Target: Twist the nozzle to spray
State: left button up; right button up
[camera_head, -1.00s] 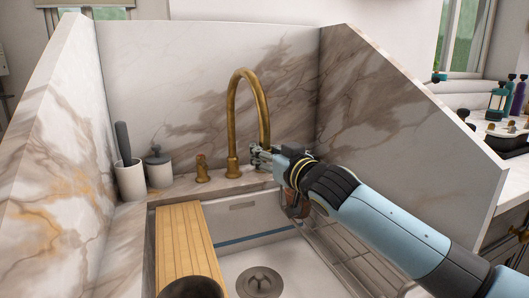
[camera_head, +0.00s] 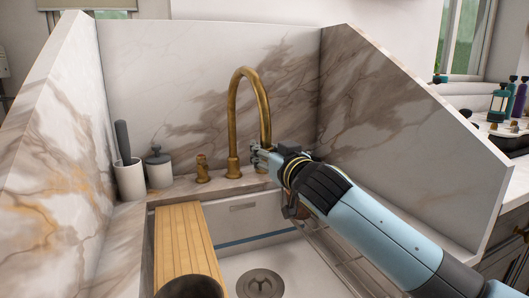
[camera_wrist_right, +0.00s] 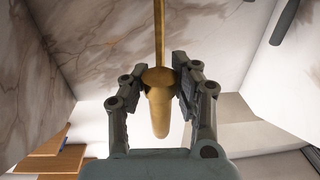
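The curved brass faucet (camera_head: 231,130) stands at the back of the sink. Its spout comes down to a brass nozzle (camera_wrist_right: 159,112), which hangs between my right gripper's fingers in the right wrist view. My right gripper (camera_head: 258,155) is at the spout's lower end, with its fingertips drawn in on both sides of the nozzle's collar. In the right wrist view the gripper (camera_wrist_right: 159,78) looks shut on the nozzle, though contact on the right side is hard to see. In the head view the gripper hides most of the nozzle. My left gripper is not in view.
A wooden board (camera_head: 182,245) lies over the sink's left side, and a drain (camera_head: 260,284) sits in the basin (camera_head: 240,228). A brass knob (camera_head: 202,169), a lidded jar (camera_head: 158,168) and a cup (camera_head: 130,180) stand left of the faucet. Marble panels enclose the sink.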

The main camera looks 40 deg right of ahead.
jog(key=o, duration=0.5)
jog(key=shift+s, duration=0.1)
jog(key=shift+s, duration=0.1)
jog(key=s, duration=0.4)
jog(key=s+a, duration=0.1)
jog(key=s, duration=0.2)
jog(key=s+a, duration=0.1)
jog(key=s, duration=0.3)
jog(key=shift+s, duration=0.3)
jog(key=shift+s, duration=0.1)
